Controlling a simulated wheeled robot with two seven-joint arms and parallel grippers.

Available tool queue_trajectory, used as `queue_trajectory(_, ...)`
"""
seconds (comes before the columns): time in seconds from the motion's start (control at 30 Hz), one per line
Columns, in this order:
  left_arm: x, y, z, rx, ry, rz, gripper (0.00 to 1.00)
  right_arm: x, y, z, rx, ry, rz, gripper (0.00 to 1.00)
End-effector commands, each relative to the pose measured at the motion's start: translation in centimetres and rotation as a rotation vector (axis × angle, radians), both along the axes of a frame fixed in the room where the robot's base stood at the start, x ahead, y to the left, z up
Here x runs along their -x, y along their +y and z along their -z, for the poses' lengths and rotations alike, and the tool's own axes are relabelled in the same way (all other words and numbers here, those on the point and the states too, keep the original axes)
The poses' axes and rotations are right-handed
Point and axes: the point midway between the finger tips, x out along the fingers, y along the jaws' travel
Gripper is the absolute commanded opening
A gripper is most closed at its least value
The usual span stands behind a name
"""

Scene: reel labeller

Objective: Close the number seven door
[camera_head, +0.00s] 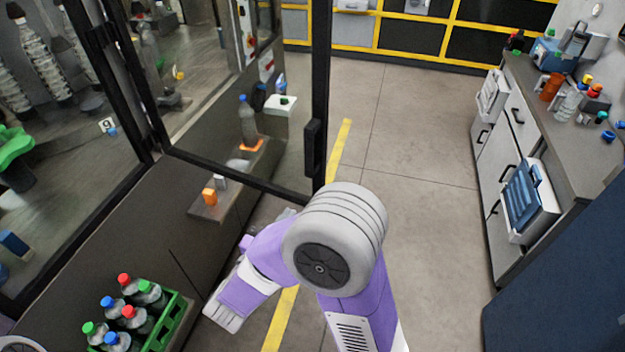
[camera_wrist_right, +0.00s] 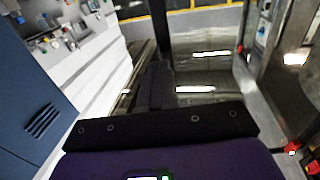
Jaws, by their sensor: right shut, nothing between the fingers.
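A glass door with a black frame (camera_head: 320,90) stands open at the centre of the head view, its black handle (camera_head: 315,148) on the free edge. I cannot read a number seven on it. A label that looks like a 9 (camera_head: 106,125) shows on the left side. My right arm reaches up from the bottom, close to the door's lower corner, and mostly hides its hand there. In the right wrist view my right gripper (camera_wrist_right: 157,88) is shut and empty, with a black upright (camera_wrist_right: 160,30) just beyond it. I cannot tell whether it touches the door.
A green crate of bottles (camera_head: 178,318) stands at the lower left. A counter with blue and white cases (camera_head: 530,200) runs along the right. A dark blue panel (camera_head: 570,270) is at the lower right. Clear floor (camera_head: 410,130) lies between door and counter, with a yellow stripe (camera_head: 340,150).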

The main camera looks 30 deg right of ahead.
Motion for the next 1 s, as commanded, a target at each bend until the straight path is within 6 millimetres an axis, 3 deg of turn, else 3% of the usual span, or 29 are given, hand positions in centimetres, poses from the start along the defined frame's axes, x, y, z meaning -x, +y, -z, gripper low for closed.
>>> queue_trajectory(0.6,0.0,0.0,0.4,0.0,0.0,0.0,0.43,-5.8,-10.1,0.1,0.0,0.001,0.002,0.0)
queue_trajectory(1.0,0.0,0.0,0.4,0.0,0.0,0.0,0.43,-6.7,-11.5,0.1,-0.002,0.001,-0.002,0.0)
